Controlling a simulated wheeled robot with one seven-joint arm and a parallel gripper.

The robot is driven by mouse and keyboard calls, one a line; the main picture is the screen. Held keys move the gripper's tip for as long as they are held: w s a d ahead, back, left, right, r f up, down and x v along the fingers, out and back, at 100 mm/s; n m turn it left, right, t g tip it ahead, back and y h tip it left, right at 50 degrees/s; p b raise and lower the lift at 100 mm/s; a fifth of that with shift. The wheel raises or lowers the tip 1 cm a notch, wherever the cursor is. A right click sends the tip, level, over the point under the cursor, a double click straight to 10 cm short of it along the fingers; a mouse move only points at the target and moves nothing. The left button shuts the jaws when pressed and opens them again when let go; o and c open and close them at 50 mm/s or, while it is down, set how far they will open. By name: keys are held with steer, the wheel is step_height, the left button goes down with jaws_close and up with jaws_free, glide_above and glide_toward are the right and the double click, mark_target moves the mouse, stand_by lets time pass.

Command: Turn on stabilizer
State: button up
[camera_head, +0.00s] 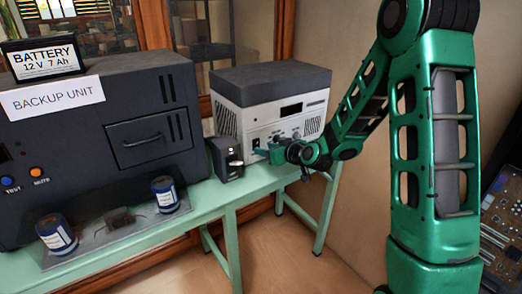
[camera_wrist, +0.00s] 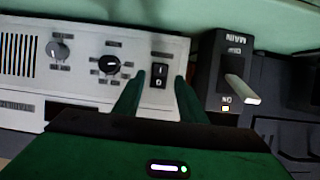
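The stabilizer looks to be the white unit with a dark grey top (camera_head: 275,82) on the green bench; no name on it is legible. In the wrist view its white front panel (camera_wrist: 75,75) appears turned over, with the bench at the top. A black rocker switch (camera_wrist: 159,75) marked I and 0 sits on it, beside a black knob (camera_wrist: 109,65) and a grey knob (camera_wrist: 58,50). My gripper (camera_head: 262,154) is close to the panel. In the wrist view its two green fingers (camera_wrist: 159,98) are apart, empty, on either side of the switch. Contact cannot be told.
A small dark box marked MAIN (camera_wrist: 212,75) with a pale lever and lit amber lamp stands beside the stabilizer; it also shows in the head view (camera_head: 223,163). The large backup unit (camera_head: 70,140), with a battery (camera_head: 43,57) on top, fills the left.

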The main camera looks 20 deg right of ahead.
mark_target(257, 145)
steer(key=shift+x, duration=2)
jaws_close()
steer(key=shift+f+t, duration=0.4)
steer(key=shift+t, duration=0.1)
steer(key=shift+a+f+t+y, duration=0.25)
steer(key=shift+t+y, duration=0.35)
steer(key=shift+t, duration=0.3)
steer(key=shift+r+t, duration=0.1)
steer(key=shift+t, duration=0.2)
steer(key=shift+d, duration=0.1)
